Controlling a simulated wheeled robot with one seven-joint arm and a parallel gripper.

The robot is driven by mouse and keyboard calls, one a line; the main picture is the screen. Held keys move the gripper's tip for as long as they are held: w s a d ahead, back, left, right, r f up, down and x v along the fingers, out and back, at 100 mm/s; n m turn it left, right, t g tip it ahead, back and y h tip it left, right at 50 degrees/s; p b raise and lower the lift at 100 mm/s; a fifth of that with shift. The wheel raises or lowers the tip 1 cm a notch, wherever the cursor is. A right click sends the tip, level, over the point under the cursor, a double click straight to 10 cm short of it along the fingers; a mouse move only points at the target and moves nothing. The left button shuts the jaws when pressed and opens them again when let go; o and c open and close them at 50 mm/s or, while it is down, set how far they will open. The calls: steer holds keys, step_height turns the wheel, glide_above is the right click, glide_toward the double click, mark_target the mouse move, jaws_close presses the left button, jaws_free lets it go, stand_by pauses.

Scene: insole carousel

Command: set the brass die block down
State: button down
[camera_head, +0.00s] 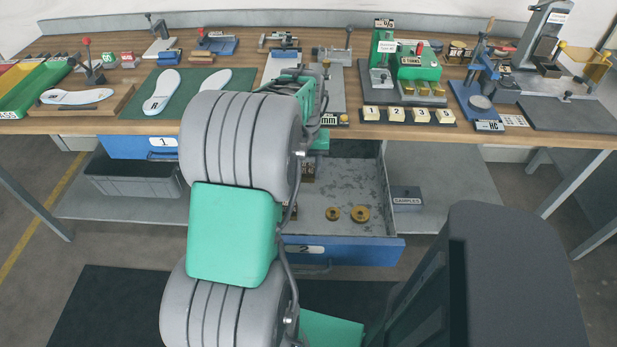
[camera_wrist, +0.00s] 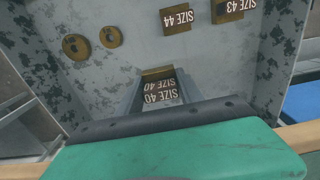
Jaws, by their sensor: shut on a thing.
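The brass die block (camera_wrist: 157,74), with dark faces marked SIZE 40, is between the fingers of my gripper (camera_wrist: 158,88) in the wrist view. My gripper is shut on it, over the floor of the open drawer (camera_wrist: 215,65). Whether the block touches the drawer floor cannot be told.
In the drawer lie a SIZE 44 block (camera_wrist: 176,17), a SIZE 43 block (camera_wrist: 233,9) and two brass rings (camera_wrist: 76,47) (camera_wrist: 111,36). Drawer floor between them is bare. The drawer walls and the workbench (camera_head: 480,137) edge are close around.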

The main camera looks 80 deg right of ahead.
mark_target(309, 186)
steer(key=d+f, duration=0.2)
steer(key=f, duration=0.1)
steer(key=shift+d+f, duration=0.1)
steer(key=shift+d, duration=0.3)
step_height(309, 186, down, 3)
steer(key=shift+r, duration=0.1)
steer(key=shift+f, duration=0.3)
steer(key=c, duration=0.8)
jaws_free()
steer(key=shift+o, duration=0.2)
steer(key=shift+r, duration=0.1)
step_height(309, 186, up, 12)
